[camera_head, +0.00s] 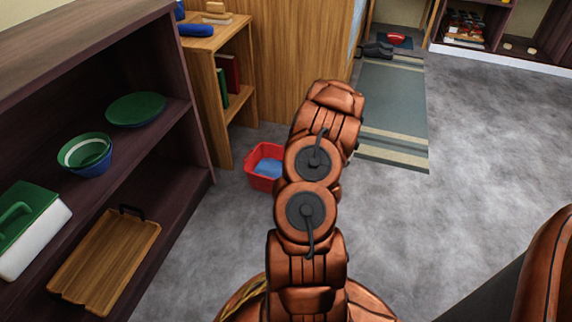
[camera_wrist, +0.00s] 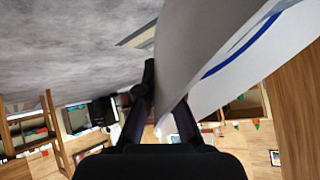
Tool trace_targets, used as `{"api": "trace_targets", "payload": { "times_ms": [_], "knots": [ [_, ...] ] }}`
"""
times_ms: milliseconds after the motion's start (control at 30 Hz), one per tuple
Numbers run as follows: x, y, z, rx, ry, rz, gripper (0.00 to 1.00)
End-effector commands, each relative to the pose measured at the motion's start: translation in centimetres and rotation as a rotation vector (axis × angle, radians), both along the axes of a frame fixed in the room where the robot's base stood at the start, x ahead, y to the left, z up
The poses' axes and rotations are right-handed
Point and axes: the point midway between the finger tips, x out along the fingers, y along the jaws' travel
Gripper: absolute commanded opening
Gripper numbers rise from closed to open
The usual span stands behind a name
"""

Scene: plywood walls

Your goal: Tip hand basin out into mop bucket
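In the wrist view, a pale grey-white curved wall with a blue stripe, likely the hand basin (camera_wrist: 235,60), fills the upper right. My gripper (camera_wrist: 165,95) has one dark finger on each side of this wall and is shut on its edge. The wrist picture is upside down, with floor at the top. The basin's inside and any contents cannot be made out. In the head view, a red square bucket (camera_head: 259,170) with blue inside, likely the mop bucket, stands on the floor just left of my arm. My arm hides the gripper and basin there.
A dark shelf (camera_head: 195,180) on the left holds a green plate (camera_head: 136,109), bowls (camera_head: 86,153) and a wooden tray (camera_head: 105,260). A wooden bookcase (camera_head: 222,120) stands behind the red bucket. A striped rug (camera_head: 393,105) lies beyond my arm. Grey floor (camera_head: 480,150) is clear on the right.

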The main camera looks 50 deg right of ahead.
Motion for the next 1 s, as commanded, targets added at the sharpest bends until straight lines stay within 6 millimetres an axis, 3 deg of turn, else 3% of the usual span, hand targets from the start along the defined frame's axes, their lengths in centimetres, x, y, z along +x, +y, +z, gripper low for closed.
{"api": "trace_targets", "payload": {
  "times_ms": [1000],
  "knots": [
    [1.9, 1.2, 1.1, -0.075, 0.103, 0.001, 0.00]
  ]
}}
